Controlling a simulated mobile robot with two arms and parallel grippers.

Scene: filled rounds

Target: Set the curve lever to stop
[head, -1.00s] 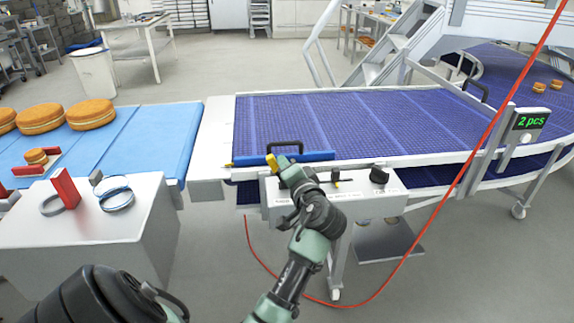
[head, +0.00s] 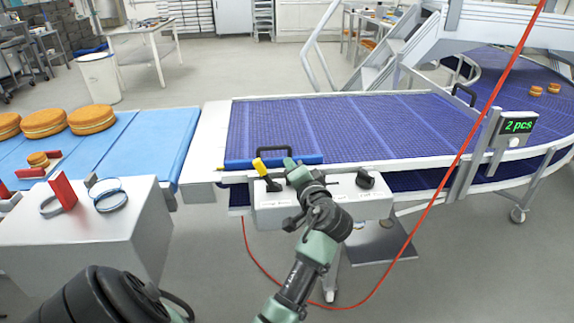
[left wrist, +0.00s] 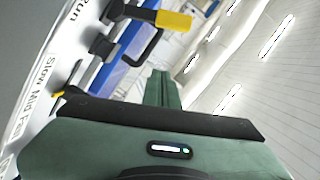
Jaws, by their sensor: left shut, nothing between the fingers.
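A grey control box (head: 330,206) hangs on the near side of the blue curved conveyor (head: 350,125). A lever with a yellow grip (head: 260,166) stands up at its left end, on a black base. The lever's yellow grip (left wrist: 173,20) also shows in the left wrist view, near a printed "Run". A smaller yellow-tipped pointer (left wrist: 58,94) sits by "Slow Mid Fast". My left gripper (head: 289,164) is shut and empty, just right of the lever, apart from it in the picture. Its green fingers (left wrist: 165,88) show in the wrist view. My right gripper is out of view.
A black knob (head: 365,179) is at the box's right end. A blue bar with a black handle (head: 274,151) lies along the belt's near edge. A red cable (head: 440,195) hangs across the right. A display (head: 517,126) reads "2 pcs". A white cabinet (head: 85,235) stands left.

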